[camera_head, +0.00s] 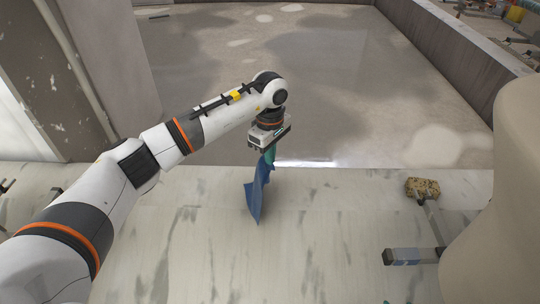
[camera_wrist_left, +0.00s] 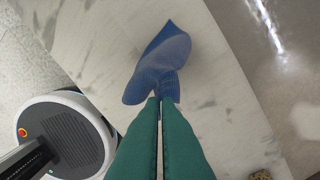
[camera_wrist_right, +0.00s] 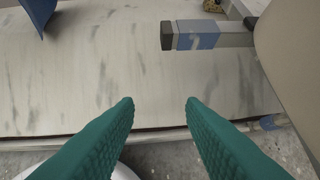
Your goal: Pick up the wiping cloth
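The wiping cloth (camera_head: 257,196) is blue and hangs down in folds from my left gripper (camera_head: 269,154), over the pale, streaked tabletop. In the left wrist view the green fingers (camera_wrist_left: 158,103) are close together with the cloth (camera_wrist_left: 160,62) between their tips. I cannot tell whether its lower edge touches the tabletop. A corner of the cloth (camera_wrist_right: 36,14) shows at the top left of the right wrist view. There, my right gripper (camera_wrist_right: 160,103) is open and empty, with its green fingers wide apart near the table's front edge.
A speckled tan sponge-like block (camera_head: 422,188) lies at the right of the tabletop (camera_head: 330,230). A grey bar with a blue band (camera_head: 405,256) stands near it. A large beige rounded body (camera_head: 505,200) fills the right side. The middle of the tabletop is clear.

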